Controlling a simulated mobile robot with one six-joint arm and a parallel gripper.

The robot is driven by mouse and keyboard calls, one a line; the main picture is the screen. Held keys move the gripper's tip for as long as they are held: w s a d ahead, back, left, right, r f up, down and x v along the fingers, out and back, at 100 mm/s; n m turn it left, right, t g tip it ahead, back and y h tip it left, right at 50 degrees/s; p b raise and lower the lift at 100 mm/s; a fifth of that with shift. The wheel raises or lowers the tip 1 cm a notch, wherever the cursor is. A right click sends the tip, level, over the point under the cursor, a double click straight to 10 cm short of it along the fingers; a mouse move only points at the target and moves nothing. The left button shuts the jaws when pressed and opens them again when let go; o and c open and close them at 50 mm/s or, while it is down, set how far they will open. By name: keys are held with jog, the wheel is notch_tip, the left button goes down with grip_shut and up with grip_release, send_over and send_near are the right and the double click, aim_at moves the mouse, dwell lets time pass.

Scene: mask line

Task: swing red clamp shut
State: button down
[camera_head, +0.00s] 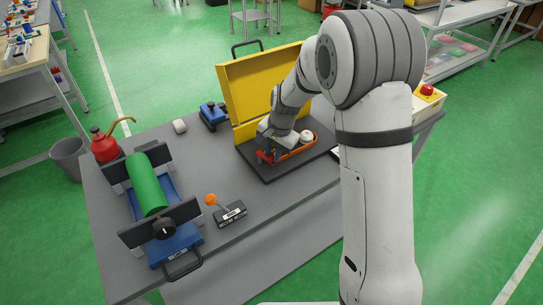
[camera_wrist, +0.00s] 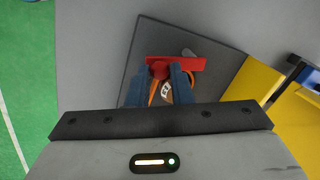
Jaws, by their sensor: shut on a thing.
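The red clamp (camera_wrist: 188,64) lies at the tips of my gripper (camera_wrist: 160,72) in the wrist view. Its flat red bar runs crosswise just past the blue fingers, and a red knob-like part sits between them. My gripper is shut on this red part. In the head view the red clamp (camera_head: 267,156) shows small at the left end of an orange-rimmed piece (camera_head: 300,148) on a dark base plate (camera_head: 262,170). My gripper (camera_head: 270,150) is there too, partly hidden by my wrist. Whether the clamp is fully closed cannot be told.
A yellow panel (camera_head: 262,85) stands upright behind the base plate. A blue device (camera_head: 213,115), a white roll (camera_head: 179,126), a green cylinder (camera_head: 146,185) in a holder, an orange-knobbed lever (camera_head: 211,200) and a red oil can (camera_head: 104,147) share the grey table (camera_head: 265,215).

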jog(key=w+n, duration=0.1)
jog(key=n, duration=0.1)
jog(key=d+n+b, duration=0.1)
jog(key=shift+w+n+g, duration=0.3)
jog(key=shift+w+n, duration=0.1)
jog(key=w+n, duration=0.1)
jog(key=n+b, duration=0.1)
jog(key=n, duration=0.1)
jog(key=shift+w+d+n+g, duration=0.2)
jog(key=shift+w+n+g, duration=0.1)
jog(key=shift+w+g, duration=0.1)
jog(key=w+n, duration=0.1)
jog(key=n, duration=0.2)
jog(key=shift+w+a+n+g, duration=0.1)
jog(key=shift+w+n+g, duration=0.2)
jog(key=shift+w, duration=0.05)
jog(key=shift+w+a+n+g, duration=0.25)
jog(key=shift+w+n, duration=0.2)
jog(key=shift+n, duration=0.65)
jog(key=shift+w+a+n+g, duration=0.2)
jog(key=shift+w+n, duration=0.25)
jog(key=shift+n, duration=0.65)
jog(key=shift+r+p, duration=0.1)
jog(key=shift+p, duration=0.2)
jog(key=c, duration=1.3)
grip_release()
jog(key=v, duration=0.7)
jog(key=shift+r, duration=0.4)
